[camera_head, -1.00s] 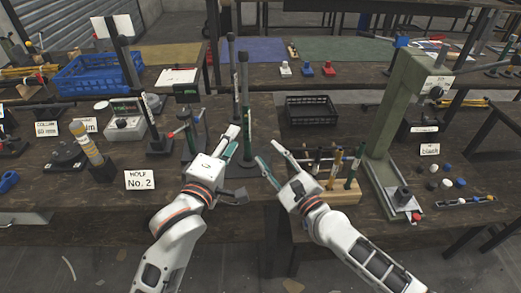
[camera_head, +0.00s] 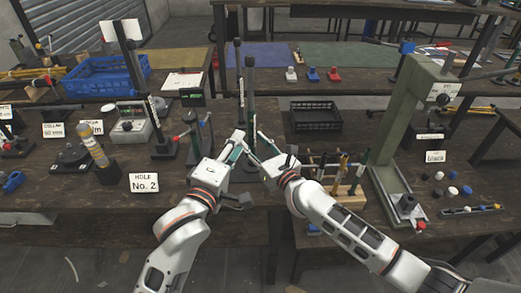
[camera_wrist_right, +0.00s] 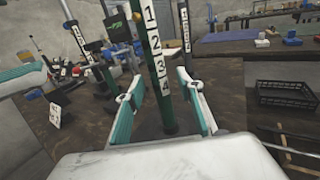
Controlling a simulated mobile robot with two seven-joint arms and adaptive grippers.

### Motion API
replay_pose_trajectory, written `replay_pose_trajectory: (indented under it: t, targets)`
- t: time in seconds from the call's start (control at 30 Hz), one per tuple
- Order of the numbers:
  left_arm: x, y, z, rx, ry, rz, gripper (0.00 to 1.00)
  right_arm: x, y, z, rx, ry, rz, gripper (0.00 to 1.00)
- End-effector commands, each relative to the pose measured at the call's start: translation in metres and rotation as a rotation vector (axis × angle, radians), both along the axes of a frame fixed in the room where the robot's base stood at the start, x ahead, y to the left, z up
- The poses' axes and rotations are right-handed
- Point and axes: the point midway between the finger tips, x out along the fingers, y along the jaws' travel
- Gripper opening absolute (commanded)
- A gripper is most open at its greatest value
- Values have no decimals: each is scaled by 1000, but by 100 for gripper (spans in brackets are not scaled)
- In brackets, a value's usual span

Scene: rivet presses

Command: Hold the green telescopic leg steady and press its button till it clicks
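The green telescopic leg (camera_head: 249,112) stands upright at the middle of the bench in the head view, its lower part partly hidden by the grippers. In the right wrist view a green leg (camera_wrist_right: 152,50) carries white labels numbered 1 to 4. My right gripper (camera_wrist_right: 158,112) is open, with its two fingers apart on either side of the lower part of this leg. In the head view my right gripper (camera_head: 258,146) is beside the leg. My left gripper (camera_head: 237,146) is at the leg from the left. Its grip is unclear. I cannot make out the button.
More dark upright posts stand close behind and left of the leg. A green press (camera_head: 395,150) and a wooden rack (camera_head: 345,194) of tools stand on the right. A black crate (camera_head: 315,116) is behind, and a "HOLE No. 2" sign (camera_head: 144,183) is at front left.

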Motion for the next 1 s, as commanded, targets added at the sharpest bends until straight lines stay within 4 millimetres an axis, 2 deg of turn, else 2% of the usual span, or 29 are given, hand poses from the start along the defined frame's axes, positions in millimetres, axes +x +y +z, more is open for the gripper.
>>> replay_pose_trajectory:
  t: [0.13, 0.47, 0.5, 0.6, 0.63, 0.93, 0.97, 1.0]
  targets:
    - [0, 0, 0, 0, 0, 0, 28, 10, 6, 0, 0, 0, 0, 37]
    - [0, 0, 0, 0, 0, 0, 28, 13, 8, 0, -1, 0, 0, 37]
    - [0, 0, 0, 0, 0, 0, 28, 13, 8, 0, -1, 0, 0, 32]
    - [0, 0, 0, 0, 0, 0, 28, 13, 8, 0, -1, 0, 0, 6]
    - [0, 0, 0, 0, 0, 0, 28, 13, 8, 0, -1, 0, 0, 0]
    - [0, 0, 0, 0, 0, 0, 28, 13, 8, 0, -1, 0, 1, 0]
    - [0, 0, 0, 0, 0, 0, 25, 13, 8, 0, -1, 0, 1, 0]
    - [0, 0, 0, 1, 0, 0, 15, 13, 8, 0, -1, 0, 0, 0]
